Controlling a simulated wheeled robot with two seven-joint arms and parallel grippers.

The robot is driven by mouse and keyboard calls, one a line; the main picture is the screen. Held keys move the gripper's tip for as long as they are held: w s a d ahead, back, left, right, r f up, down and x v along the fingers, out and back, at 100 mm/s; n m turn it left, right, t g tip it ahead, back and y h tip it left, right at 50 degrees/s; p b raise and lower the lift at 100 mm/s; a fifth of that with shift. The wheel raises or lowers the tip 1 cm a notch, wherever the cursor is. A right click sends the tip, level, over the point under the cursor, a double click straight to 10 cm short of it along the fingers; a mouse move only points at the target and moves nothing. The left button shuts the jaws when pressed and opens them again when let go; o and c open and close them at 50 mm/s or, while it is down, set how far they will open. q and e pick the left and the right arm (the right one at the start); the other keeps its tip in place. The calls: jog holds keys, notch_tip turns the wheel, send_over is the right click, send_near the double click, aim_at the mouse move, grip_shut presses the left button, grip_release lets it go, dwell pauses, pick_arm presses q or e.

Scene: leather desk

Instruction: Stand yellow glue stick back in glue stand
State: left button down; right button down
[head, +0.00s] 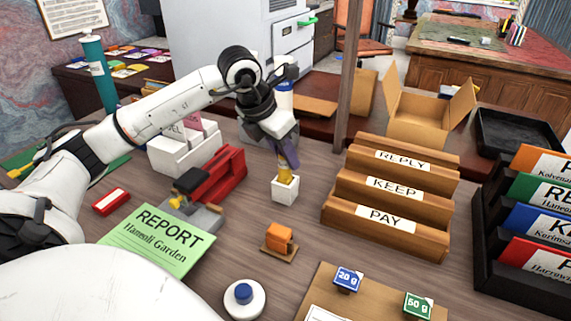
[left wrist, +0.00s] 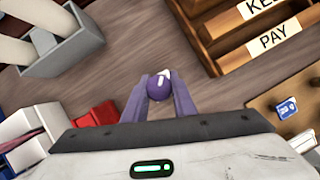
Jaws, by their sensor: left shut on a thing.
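The yellow glue stick (head: 285,178) is upright in the head view, its lower end at the mouth of the small white glue stand (head: 285,193). I cannot tell how deep it sits. My left gripper (head: 287,163) points down and is shut on its upper part, which the purple fingers mostly hide. In the left wrist view a round purple end with a white mark (left wrist: 159,87) shows between the fingertips (left wrist: 160,85). The stand cannot be made out there. My right gripper is not in view.
A wooden sorter (head: 388,205) marked REPLY, KEEP and PAY stands to the right of the stand. A red holder (head: 222,172) and grey stapler-like item (head: 193,208) are to the left. Bare desk surrounds the stand's front.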

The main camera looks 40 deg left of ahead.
pick_arm(q)
jog(key=shift+f, duration=1.05)
jog(key=shift+f, duration=0.15)
jog(key=c, duration=1.5)
grip_release()
jog(key=shift+o, duration=0.2)
jog(key=shift+s+r, duration=0.1)
jog(key=shift+r, duration=0.45)
jog(key=v, duration=1.1)
jog(key=shift+p, duration=0.3)
jog(key=shift+s, duration=0.1)
